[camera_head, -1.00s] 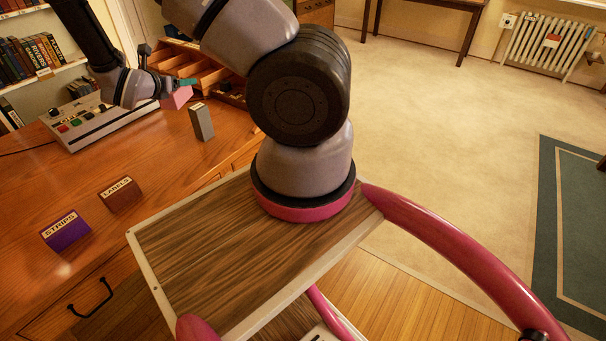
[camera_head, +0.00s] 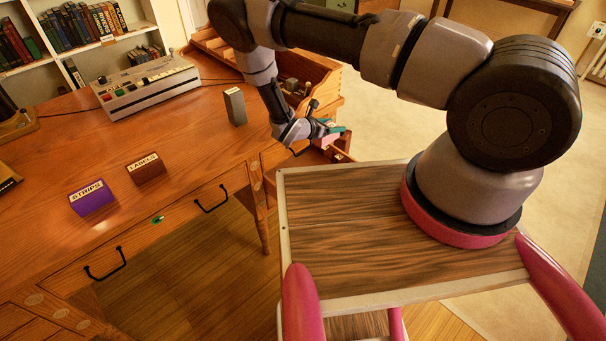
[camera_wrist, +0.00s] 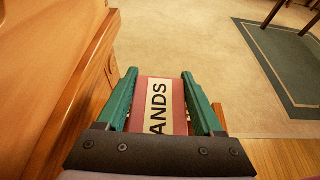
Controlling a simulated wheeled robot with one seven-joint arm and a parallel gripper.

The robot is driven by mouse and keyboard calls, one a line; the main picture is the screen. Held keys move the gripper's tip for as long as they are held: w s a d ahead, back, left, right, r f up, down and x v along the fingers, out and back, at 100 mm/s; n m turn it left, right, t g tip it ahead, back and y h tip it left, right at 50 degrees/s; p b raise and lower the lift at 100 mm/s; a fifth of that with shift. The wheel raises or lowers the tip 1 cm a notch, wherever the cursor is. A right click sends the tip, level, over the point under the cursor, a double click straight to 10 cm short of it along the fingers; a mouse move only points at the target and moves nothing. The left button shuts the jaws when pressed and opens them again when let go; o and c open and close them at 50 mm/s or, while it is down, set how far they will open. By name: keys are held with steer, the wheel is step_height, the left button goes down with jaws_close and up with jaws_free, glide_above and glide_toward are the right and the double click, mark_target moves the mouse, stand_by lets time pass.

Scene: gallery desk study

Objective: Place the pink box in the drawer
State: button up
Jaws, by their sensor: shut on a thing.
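The pink box (camera_wrist: 152,88) is held between the green fingers of my gripper (camera_wrist: 160,76); part of its label, "ANDS", shows in the wrist view. In the head view my gripper (camera_head: 333,128) is beyond the right end of the desk, with only a little of the pink box (camera_head: 326,142) showing. A small wooden drawer (camera_head: 342,152) seems to stick out just below it, beside the wooden organizer; its inside is mostly hidden. I cannot tell whether the box is above the drawer or partly within it.
The desk (camera_head: 150,110) carries a purple STRIPS block (camera_head: 92,199), a brown LABELS block (camera_head: 146,169), a grey upright block (camera_head: 235,107) and a console (camera_head: 148,85). The wooden organizer (camera_head: 315,75) stands close behind my gripper. The desk's front drawers look shut.

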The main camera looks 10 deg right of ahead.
steer(key=f, duration=1.9)
steer(key=shift+s+a, duration=0.1)
steer(key=shift+a, duration=0.15)
steer(key=shift+f, duration=0.1)
steer(key=o, duration=1.4)
steer(key=shift+f, duration=0.1)
steer(key=shift+o, duration=0.2)
steer(key=shift+s+a+r, duration=0.1)
steer(key=shift+a+r, duration=0.15)
steer(key=shift+r, duration=0.05)
steer(key=v, duration=1.1)
steer(key=shift+s+a+r, duration=0.15)
steer(key=shift+s, duration=0.05)
